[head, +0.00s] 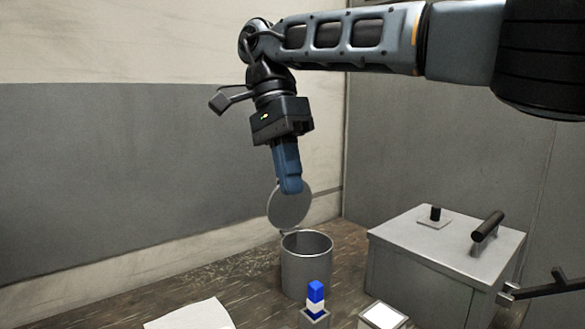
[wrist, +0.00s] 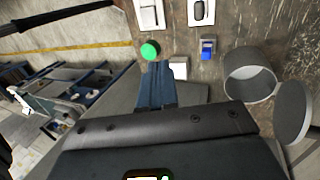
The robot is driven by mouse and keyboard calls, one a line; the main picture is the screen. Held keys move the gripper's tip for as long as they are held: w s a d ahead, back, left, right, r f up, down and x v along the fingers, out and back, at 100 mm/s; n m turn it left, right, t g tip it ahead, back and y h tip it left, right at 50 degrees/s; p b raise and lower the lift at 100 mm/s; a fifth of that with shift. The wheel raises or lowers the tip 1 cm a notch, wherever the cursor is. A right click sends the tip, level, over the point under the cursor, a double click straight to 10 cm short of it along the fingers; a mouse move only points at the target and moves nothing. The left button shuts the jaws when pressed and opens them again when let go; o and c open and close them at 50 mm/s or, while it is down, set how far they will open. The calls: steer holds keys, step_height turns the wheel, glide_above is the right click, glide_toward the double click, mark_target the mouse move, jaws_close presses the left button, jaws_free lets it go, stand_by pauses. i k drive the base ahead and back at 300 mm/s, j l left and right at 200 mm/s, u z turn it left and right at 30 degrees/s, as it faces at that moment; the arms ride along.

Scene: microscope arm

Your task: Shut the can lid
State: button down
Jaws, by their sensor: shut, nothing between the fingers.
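The grey metal can (head: 306,265) stands upright on the brown table, with its top open. Its round grey lid (head: 290,206) stands raised at the can's back rim, tilted up. In the wrist view the can (wrist: 247,84) is at the right, and the lid (wrist: 293,112) is beside it at the right edge. My gripper (head: 291,187) is shut and empty. In the head view its fingertips overlap the lid's upper part; I cannot tell whether they touch it. In the wrist view the shut fingers (wrist: 155,72) point up the picture, to the left of the can.
A blue-and-white block in a small grey holder (head: 315,318) stands in front of the can. A white-topped block (head: 382,317) is to its right. A grey box with a handle (head: 447,252) stands at the right. A white sheet (head: 190,315) lies front left. A green ball (wrist: 150,50) shows in the wrist view.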

mark_target(284, 212)
steer(key=i, duration=1.1)
